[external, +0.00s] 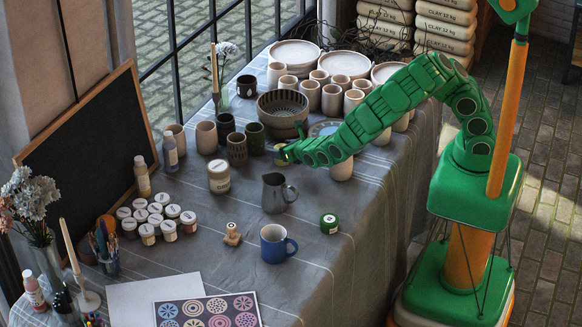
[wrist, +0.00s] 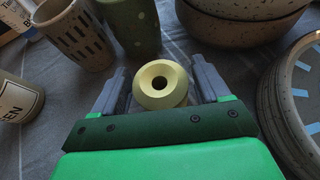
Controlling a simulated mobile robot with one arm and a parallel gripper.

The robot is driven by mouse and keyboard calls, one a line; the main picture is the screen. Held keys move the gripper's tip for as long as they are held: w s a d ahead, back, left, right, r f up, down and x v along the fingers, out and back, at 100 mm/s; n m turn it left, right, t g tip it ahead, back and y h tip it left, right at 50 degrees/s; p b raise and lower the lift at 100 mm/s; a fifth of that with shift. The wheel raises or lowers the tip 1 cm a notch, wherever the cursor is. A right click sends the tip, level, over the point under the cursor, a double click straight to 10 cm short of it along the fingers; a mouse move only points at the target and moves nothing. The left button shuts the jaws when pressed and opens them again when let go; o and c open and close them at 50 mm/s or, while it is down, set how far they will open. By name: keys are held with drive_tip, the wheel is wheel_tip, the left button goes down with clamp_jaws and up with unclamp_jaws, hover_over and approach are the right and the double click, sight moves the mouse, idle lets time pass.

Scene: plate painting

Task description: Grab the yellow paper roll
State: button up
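The yellow paper roll (wrist: 148,96) is a pale yellow ring with a dark centre hole. In the wrist view it sits between the two grey fingers of my gripper (wrist: 161,80), with narrow dark gaps seeming to show on both sides. The fingers look open around it, and its lower part is hidden by the green gripper body. In the external view my gripper (external: 279,154) is low over the table, beside the dark green cup (external: 255,138). Only a small yellowish patch shows there, so the roll is mostly hidden.
A speckled bowl stack (external: 283,112) stands close behind my gripper. A speckled striped cup (wrist: 75,35) and a jar (wrist: 15,105) are to the left. A blue-marked plate (wrist: 300,95) is close on the right. A grey metal pitcher (external: 275,193) stands in front.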

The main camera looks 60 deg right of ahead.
drive_tip(key=c, duration=0.8)
drive_tip(key=shift+r, duration=0.1)
